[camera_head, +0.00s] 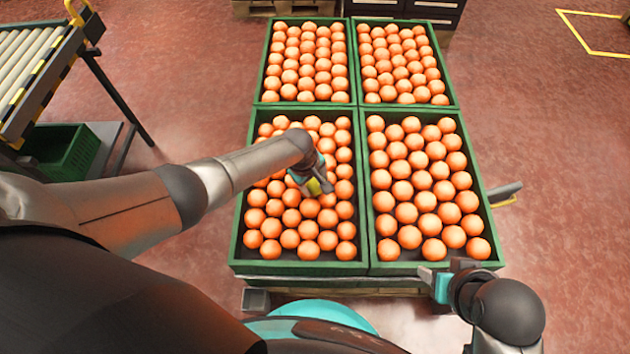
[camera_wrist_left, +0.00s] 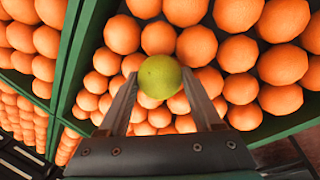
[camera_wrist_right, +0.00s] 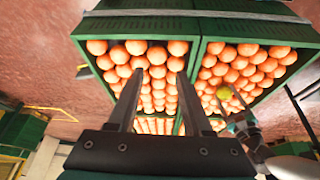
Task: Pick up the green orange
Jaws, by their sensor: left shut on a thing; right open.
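The green orange (camera_wrist_left: 160,77) is between the fingers of my left gripper (camera_wrist_left: 158,88), which is shut on it. In the head view my left gripper (camera_head: 316,183) is over the front left crate, and only a small part of the green orange (camera_head: 313,187) shows beside the fingers. The orange also shows in the right wrist view (camera_wrist_right: 224,93). I cannot tell whether it still touches the oranges under it. My right gripper (camera_head: 438,280) is open and empty, in front of the front right crate; its fingers (camera_wrist_right: 153,95) also show in the right wrist view.
Green crates full of oranges stand together: front left (camera_head: 300,268), front right (camera_head: 487,215), back left (camera_head: 262,70) and back right (camera_head: 440,60). A roller conveyor (camera_head: 35,75) stands at the left, with a green bin (camera_head: 65,150) below it. The floor at right is mostly clear.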

